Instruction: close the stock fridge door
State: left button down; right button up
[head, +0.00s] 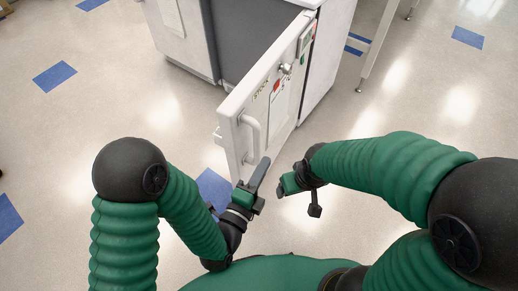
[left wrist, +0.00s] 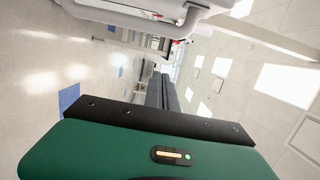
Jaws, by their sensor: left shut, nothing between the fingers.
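The stock fridge door (head: 270,95) stands open in the head view, swung out toward me, with its "STOCK" label and curved white handle (head: 252,133) showing. The white fridge body (head: 330,50) is behind it, and its grey interior (head: 250,40) shows left of the door. My left gripper (head: 261,172) is shut and empty, just below the door's near end, with no clear contact. In the left wrist view its dark fingers (left wrist: 163,92) point ahead, and a white part, likely the door, crosses the top. My right gripper (head: 283,188) is right of the left one; its fingers are unclear.
A light table or bench leg (head: 377,45) stands right of the fridge.

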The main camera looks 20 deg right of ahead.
aim_at(259, 143)
pick_arm(q)
jog(key=w+d+b, duration=0.1)
jog(key=w, duration=0.6)
jog(key=shift+w, duration=0.3)
jog(key=shift+w, duration=0.1)
